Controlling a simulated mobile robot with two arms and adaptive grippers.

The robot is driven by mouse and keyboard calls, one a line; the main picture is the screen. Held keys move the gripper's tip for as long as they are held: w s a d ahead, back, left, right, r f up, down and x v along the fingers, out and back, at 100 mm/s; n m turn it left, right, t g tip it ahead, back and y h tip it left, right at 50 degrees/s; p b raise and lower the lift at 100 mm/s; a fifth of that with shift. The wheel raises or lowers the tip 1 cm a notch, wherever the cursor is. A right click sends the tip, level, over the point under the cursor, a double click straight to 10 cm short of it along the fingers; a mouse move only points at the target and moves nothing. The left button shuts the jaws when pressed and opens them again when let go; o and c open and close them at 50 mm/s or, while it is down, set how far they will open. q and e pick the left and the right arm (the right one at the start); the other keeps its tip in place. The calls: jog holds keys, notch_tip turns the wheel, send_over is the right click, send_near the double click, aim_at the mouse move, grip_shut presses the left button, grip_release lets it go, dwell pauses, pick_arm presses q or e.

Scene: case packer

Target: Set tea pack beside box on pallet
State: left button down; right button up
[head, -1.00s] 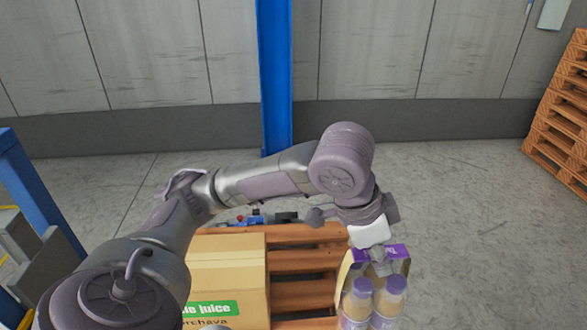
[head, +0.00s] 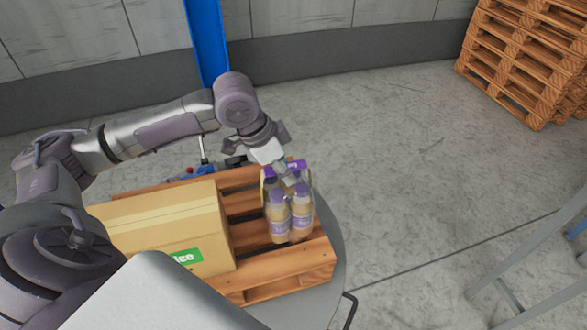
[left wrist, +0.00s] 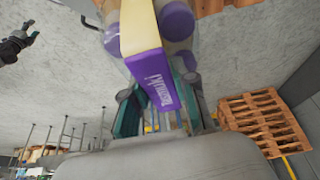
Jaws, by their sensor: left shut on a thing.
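The tea pack (head: 278,218), several bottles with purple caps in a carrier with a purple top, is upright over the right part of the wooden pallet (head: 290,262). I cannot tell if its base touches the slats. My left gripper (head: 284,172) is shut on the carrier top from above. In the left wrist view the purple carrier top (left wrist: 150,75) is between the fingers (left wrist: 160,110). The tan box (head: 165,232) with a green label is on the pallet, left of the pack with a gap between. My right gripper (left wrist: 24,38) shows small in the left wrist view, fingers apart and empty.
The pallet rests on a round grey platform (head: 328,245). A blue post (head: 207,45) stands behind. Stacked pallets (head: 525,60) are at the back right. Grey metal framing (head: 520,265) is at the right. The floor between is clear.

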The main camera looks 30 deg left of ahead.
pick_arm(q)
jog(key=shift+f+p, duration=0.55)
jog(key=shift+f, duration=1.4)
jog(key=c, duration=0.9)
grip_release()
jog(key=shift+s, duration=0.1)
jog(key=shift+a+r, duration=0.1)
jog(key=shift+r, duration=0.1)
jog(key=b+v, duration=0.1)
jog(key=v, duration=1)
jog(key=shift+s+r+b, duration=0.15)
jog(key=shift+r+b, duration=0.05)
jog(key=shift+b, duration=0.15)
jog(key=shift+f, duration=0.1)
